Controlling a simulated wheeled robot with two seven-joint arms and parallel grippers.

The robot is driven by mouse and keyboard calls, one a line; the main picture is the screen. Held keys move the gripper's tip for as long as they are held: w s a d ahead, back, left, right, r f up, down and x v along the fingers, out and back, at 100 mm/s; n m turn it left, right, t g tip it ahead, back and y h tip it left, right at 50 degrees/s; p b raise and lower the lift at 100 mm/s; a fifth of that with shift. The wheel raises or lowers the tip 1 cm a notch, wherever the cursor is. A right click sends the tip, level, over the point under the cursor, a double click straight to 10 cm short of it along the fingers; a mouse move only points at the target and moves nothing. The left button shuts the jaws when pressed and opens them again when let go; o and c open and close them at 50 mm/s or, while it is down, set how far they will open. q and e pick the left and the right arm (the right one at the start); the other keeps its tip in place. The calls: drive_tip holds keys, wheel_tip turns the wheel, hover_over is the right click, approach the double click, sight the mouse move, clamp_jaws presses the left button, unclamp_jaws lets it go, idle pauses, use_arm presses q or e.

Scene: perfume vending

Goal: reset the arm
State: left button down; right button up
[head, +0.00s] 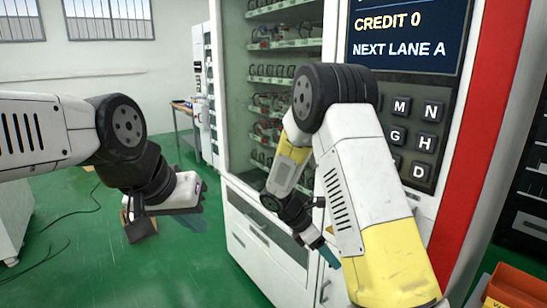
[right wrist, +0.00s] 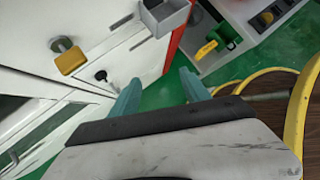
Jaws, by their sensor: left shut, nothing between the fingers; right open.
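My right gripper (head: 328,254) hangs in front of the lower white part of the vending machine (head: 265,235). Its teal fingers are spread apart with nothing between them in the right wrist view (right wrist: 160,93). My left gripper (head: 190,212) is over the green floor at the left of the machine, shut and empty. My right arm hides part of the machine's shelves and keypad (head: 412,130). The screen (head: 405,35) reads "CREDIT 0" and "NEXT LANE A".
An orange box (head: 515,285) is at the bottom right. Cables (head: 75,222) lie on the floor at left, and a table (head: 184,106) stands at the back. Open green floor lies at left.

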drive_tip(key=s+r+m+t+y, duration=0.3)
drive_tip(key=s+r+m, duration=0.6)
drive_tip(key=r, duration=0.3)
drive_tip(key=s+r+m+t+y, duration=0.3)
drive_tip(key=s+r+m+y, duration=0.3)
drive_tip(key=s+r+m, duration=0.2)
wheel_tip(320, 180, up, 4)
drive_tip(key=m, duration=0.2)
drive_tip(key=shift+s+a+r+m+y, duration=0.15)
drive_tip(key=shift+s+a+m+y, duration=0.15)
drive_tip(key=shift+s+a, duration=0.1)
drive_tip(key=shift+s+a+r+m+t, duration=0.1)
drive_tip(key=shift+s+r+m+t, duration=0.15)
drive_tip(key=shift+s+m+t, duration=0.15)
drive_tip(key=shift+c, duration=0.4)
